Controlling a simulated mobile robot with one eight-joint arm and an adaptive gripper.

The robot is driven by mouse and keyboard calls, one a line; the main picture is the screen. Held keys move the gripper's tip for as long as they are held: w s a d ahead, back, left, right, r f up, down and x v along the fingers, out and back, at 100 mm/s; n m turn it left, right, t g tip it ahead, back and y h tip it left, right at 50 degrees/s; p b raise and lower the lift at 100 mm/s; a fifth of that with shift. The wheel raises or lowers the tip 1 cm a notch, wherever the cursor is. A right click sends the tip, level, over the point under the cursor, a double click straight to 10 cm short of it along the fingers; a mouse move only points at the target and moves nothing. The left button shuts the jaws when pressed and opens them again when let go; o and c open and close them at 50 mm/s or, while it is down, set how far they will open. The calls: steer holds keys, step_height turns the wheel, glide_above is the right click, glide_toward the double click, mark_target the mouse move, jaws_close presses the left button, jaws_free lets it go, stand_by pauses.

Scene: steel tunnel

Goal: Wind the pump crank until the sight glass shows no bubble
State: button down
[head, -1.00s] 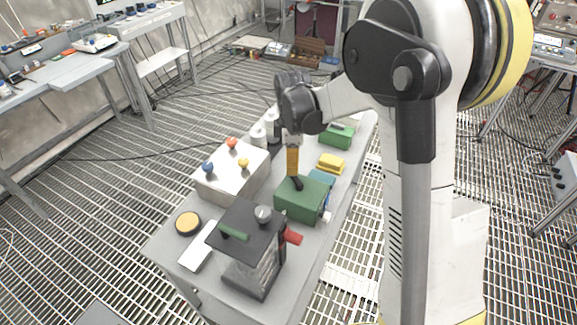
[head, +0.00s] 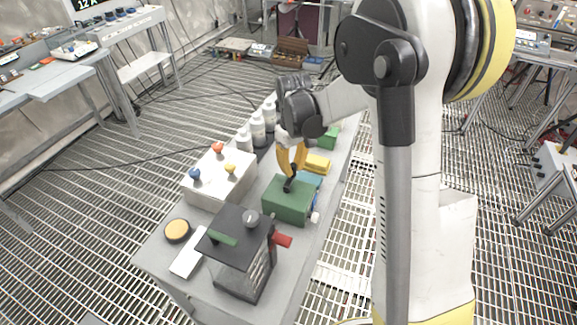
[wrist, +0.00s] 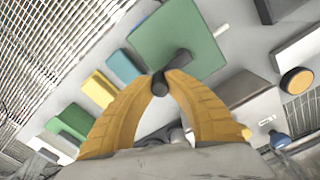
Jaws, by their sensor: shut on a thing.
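The pump appears to be the green box (head: 287,205) on the grey table, with a short black crank (head: 288,185) on its top. My gripper (head: 291,172) points down over the box, its yellow fingers closed on the crank's black handle. In the wrist view the two fingertips (wrist: 165,78) meet around the dark knob of the crank (wrist: 160,86), at the edge of the green box (wrist: 172,42). A small white part (head: 315,217) sticks out at the box's right side. I cannot make out a sight glass or a bubble.
A black-topped device (head: 240,240) with a red part stands in front. A pale box (head: 218,182) with coloured knobs is at left, with white bottles (head: 257,130) behind. Yellow (head: 317,164) and green blocks lie beyond the pump. Grating floor surrounds the table (head: 170,262).

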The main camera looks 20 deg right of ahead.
steer(key=m, duration=0.1)
steer(key=s+m, duration=0.1)
steer(key=m, duration=0.1)
steer(key=d+m, duration=0.1)
steer(key=shift+s+m, duration=0.25)
steer(key=shift+m, duration=0.05)
steer(key=m, duration=0.1)
steer(key=s+m, duration=0.1)
steer(key=m, duration=0.2)
steer(key=shift+s+d+m, duration=0.2)
steer(key=shift+s+m, duration=0.1)
steer(key=shift+s, duration=0.1)
steer(key=m, duration=0.1)
steer(key=s+m, duration=0.1)
steer(key=m, duration=0.2)
steer(key=shift+s+a, duration=0.2)
steer(key=shift+s, duration=0.15)
steer(key=shift+s+a+m, duration=0.2)
steer(key=shift+s+m, duration=0.15)
steer(key=shift+m, duration=0.75)
steer(key=shift+s+a+m, duration=0.2)
steer(key=shift+s+m, duration=0.1)
steer(key=shift+m, duration=0.8)
steer(key=c, duration=1.3)
jaws_free()
